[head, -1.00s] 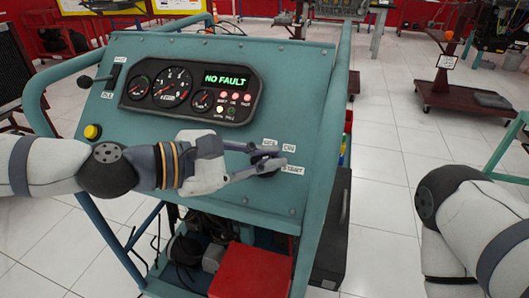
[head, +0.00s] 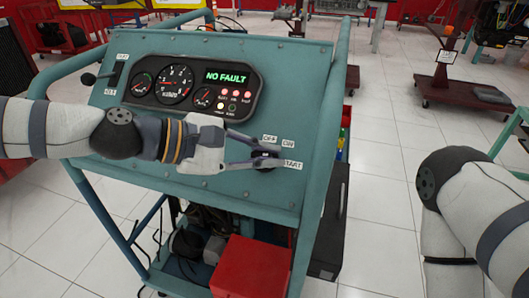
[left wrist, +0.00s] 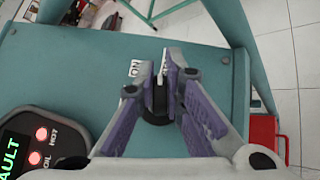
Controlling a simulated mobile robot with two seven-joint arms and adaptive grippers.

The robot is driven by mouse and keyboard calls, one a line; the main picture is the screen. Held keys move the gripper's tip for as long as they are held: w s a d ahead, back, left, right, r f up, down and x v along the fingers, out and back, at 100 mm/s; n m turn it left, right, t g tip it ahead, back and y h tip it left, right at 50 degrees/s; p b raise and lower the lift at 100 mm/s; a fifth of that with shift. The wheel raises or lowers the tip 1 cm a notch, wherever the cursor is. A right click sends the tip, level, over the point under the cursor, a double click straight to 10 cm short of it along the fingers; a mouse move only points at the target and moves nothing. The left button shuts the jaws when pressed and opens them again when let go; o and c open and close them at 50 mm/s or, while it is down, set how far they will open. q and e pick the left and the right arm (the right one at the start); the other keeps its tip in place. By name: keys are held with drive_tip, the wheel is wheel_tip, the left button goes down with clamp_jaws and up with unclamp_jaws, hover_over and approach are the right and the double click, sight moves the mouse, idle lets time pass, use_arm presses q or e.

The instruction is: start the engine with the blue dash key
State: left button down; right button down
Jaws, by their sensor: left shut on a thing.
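The teal dash panel (head: 285,70) of the engine trainer stands in front of me. Its key switch (head: 264,168) sits low on the right, with OFF, ON and START labels around it. My left gripper (head: 272,156) reaches in from the left and is shut on the key. In the left wrist view the key (left wrist: 159,97) shows as a thin dark and grey piece between the fingertips (left wrist: 164,85), above a round black base. Its blue colour and exact angle are not clear. My right gripper is out of view; only part of that arm shows.
The gauge cluster (head: 190,87) reads NO FAULT in green, with several lamps beneath. A throttle lever (head: 89,78) is at the panel's upper left. A red box (head: 250,266) sits below the panel. Teal frame tubes (head: 335,120) border the panel.

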use_arm(q)
drive_tip(key=c, duration=1.7)
unclamp_jaws()
drive_tip(key=v, duration=1.2)
